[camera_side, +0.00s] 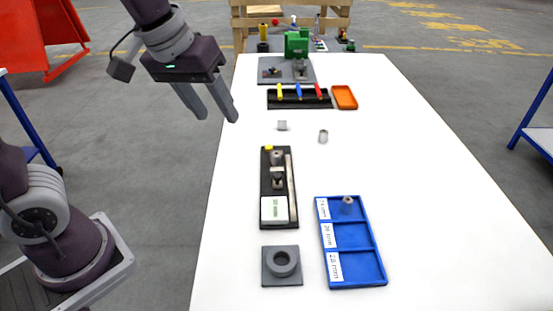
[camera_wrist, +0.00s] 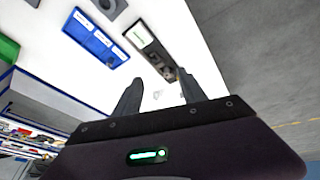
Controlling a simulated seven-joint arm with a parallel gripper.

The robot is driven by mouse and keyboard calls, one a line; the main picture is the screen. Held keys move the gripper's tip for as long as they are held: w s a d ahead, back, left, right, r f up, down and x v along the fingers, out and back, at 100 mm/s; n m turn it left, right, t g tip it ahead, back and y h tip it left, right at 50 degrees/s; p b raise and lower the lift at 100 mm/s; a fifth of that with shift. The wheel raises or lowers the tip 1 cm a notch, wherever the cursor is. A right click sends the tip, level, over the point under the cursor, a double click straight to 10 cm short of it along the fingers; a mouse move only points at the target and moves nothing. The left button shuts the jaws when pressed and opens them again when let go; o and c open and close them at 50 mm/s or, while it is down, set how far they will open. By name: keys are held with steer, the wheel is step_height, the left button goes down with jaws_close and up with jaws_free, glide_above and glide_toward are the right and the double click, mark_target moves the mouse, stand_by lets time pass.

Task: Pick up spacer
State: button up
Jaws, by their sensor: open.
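A small grey cylinder (camera_side: 323,136), which looks like a spacer, stands on the white table beyond the blue tray. A similar grey cylinder (camera_side: 347,204) sits in the far compartment of the blue tray (camera_side: 354,288), whose compartments carry white millimetre labels. A small light grey square piece (camera_side: 282,125) lies left of the first cylinder. My gripper (camera_side: 219,118) is open and empty, raised near the table's left edge, away from these pieces. In the wrist view its fingers (camera_wrist: 160,80) spread over the table, and a pale small piece (camera_wrist: 157,93) shows faintly between them.
A black tray (camera_side: 292,215) with a white box and a grey fixture lies left of the blue tray. A grey block with a ring (camera_side: 281,281) is in front. Farther back are a black holder with coloured pieces (camera_side: 299,103), an orange tray (camera_side: 344,97) and a green machine (camera_side: 296,44).

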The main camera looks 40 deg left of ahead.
steer(key=w+f+n, duration=0.2)
steer(key=w+f, duration=0.2)
steer(key=w, duration=0.3)
steer(key=n+g+y, duration=0.1)
steer(key=n+y, duration=0.2)
glide_toward(277, 154)
step_height(277, 154, down, 2)
steer(key=x, duration=0.6)
steer(key=shift+w+a+f, duration=0.2)
steer(key=shift+w+a, duration=0.25)
jaws_close()
